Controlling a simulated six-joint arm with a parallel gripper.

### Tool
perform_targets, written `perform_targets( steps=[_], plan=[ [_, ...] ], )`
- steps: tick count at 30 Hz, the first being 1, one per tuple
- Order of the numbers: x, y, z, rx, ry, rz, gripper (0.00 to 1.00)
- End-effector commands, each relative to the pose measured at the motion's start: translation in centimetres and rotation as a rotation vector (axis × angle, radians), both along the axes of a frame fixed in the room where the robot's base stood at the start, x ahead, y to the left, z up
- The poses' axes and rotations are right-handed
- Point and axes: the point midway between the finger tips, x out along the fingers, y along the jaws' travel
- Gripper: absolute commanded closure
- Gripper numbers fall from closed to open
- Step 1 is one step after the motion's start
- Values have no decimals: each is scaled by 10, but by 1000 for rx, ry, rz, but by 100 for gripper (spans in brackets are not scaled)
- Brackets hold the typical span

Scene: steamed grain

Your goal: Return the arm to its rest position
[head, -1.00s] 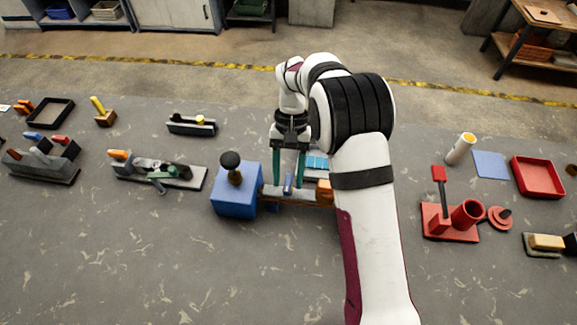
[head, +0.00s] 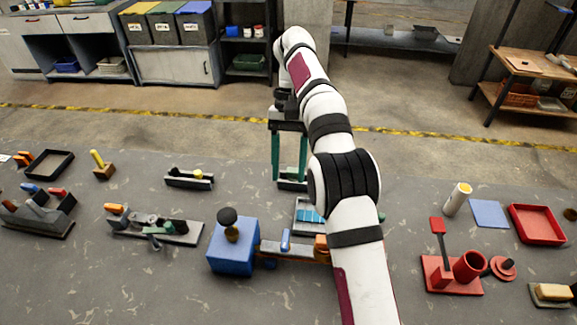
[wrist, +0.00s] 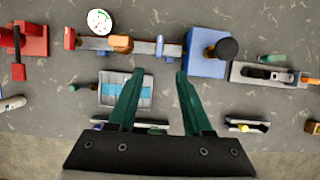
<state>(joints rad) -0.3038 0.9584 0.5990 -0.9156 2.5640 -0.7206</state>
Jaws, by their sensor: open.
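My gripper (head: 289,180) is open and empty, with its two green fingers apart. In the head view it hangs over the back part of the grey table, its fingers overlapping a small dark tray (head: 292,184). In the wrist view my gripper (wrist: 156,72) points toward a fixture with a blue block (wrist: 206,54), a grey bar and an orange piece. The same blue block (head: 233,247) with a black knob (head: 227,216) stands nearer in the head view. My white arm hides part of the fixture's right side.
A tray with light-blue pieces (head: 308,215) lies beside my arm. A red stand with a cup (head: 468,265), a red tray (head: 536,223) and a blue mat (head: 489,213) are at the right. Grey plane-like tools (head: 155,231) are at the left. A round gauge (wrist: 99,21) shows in the wrist view.

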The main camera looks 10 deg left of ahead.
Motion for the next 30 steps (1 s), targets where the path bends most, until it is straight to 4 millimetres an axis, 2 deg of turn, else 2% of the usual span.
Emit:
perform_targets(
  steps=[7,10,11,13,16,18,21,22,25,27,30],
  plan=[
    [-2,-4,5,-2,-2,-4,50],
    [-20,-29,32,-11,-23,-27,50],
    [-31,-40,42,-14,-35,-40,50],
    [-66,-69,63,-14,-72,-85,50],
    [-132,-100,72,-2,-136,-178,50],
    [-181,-115,62,12,-185,-255,50],
    [-241,-124,35,33,-251,-369,50],
    [-255,-125,26,38,-266,-401,50],
    [-288,-127,0,50,-306,-480,50],
    [-299,-127,-11,55,-321,-510,50],
    [-303,-127,-15,56,-327,-522,50]
  ],
)
